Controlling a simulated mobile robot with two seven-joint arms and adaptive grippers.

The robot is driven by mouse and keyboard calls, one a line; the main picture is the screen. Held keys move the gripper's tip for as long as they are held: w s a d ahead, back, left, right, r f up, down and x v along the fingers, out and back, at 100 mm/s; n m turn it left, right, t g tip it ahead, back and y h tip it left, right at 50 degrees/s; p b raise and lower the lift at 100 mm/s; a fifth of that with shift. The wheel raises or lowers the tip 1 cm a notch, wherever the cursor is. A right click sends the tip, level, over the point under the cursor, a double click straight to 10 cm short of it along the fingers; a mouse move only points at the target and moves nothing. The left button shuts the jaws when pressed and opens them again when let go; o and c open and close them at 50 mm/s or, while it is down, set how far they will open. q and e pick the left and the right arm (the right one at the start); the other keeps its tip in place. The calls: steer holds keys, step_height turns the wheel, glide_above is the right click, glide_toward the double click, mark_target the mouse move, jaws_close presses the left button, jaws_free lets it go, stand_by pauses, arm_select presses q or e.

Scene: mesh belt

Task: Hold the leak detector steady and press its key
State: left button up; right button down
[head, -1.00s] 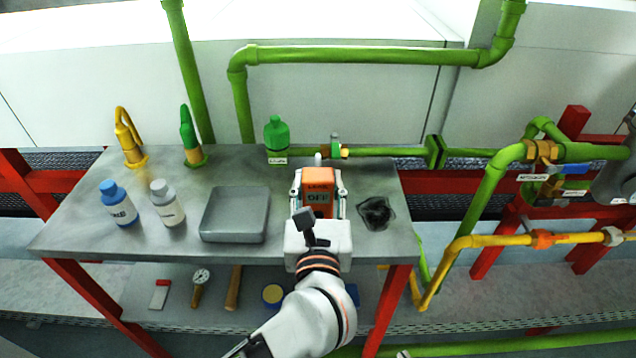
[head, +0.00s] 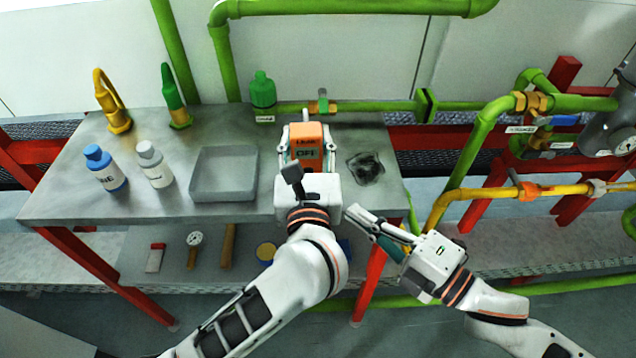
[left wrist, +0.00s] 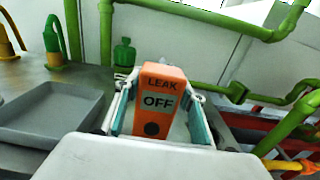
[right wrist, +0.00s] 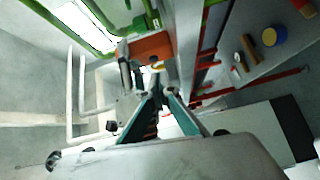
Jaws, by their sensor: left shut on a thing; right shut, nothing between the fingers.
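A grey tray (head: 224,197) sits left of the detector, and a dark crumpled item (head: 366,168) sits right of it. Blue-capped (head: 106,168) and white-capped (head: 154,165) bottles stand further left. Green and yellow pipes (head: 470,192) run at the right. Tools lie on the lower shelf.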

steer(key=shift+s+a+r+n, duration=0.1)
steer(key=shift+s+r+n, duration=0.05)
steer(key=shift+r+n, duration=0.5)
steer(key=shift+f, duration=0.1)
steer(key=x, duration=1)
